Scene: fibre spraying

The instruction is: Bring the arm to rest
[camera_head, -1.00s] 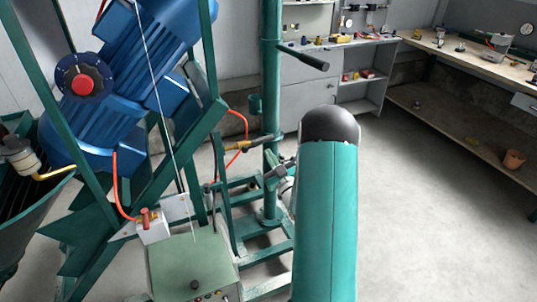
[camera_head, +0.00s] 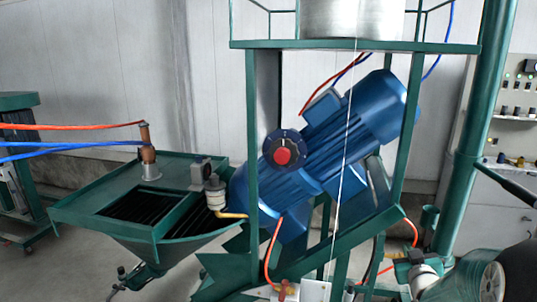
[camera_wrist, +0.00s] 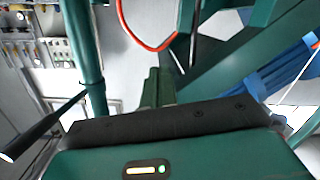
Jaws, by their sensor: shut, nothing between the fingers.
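In the wrist view my gripper (camera_wrist: 158,88) points away from the camera, its two green fingers together with nothing visible between them. Its dark palm bar and teal housing with a small lit strip fill the bottom of that view. In the head view only a teal and black part of my arm shows at the lower right corner. My gripper cannot be made out there.
The blue motor (camera_head: 340,150) with a red-centred dial sits in a green frame at the centre. A green hopper (camera_head: 120,215) stands at left. A green post (camera_head: 478,120) rises near my arm; it also shows in the wrist view (camera_wrist: 82,45). A control panel (camera_head: 515,110) is at right.

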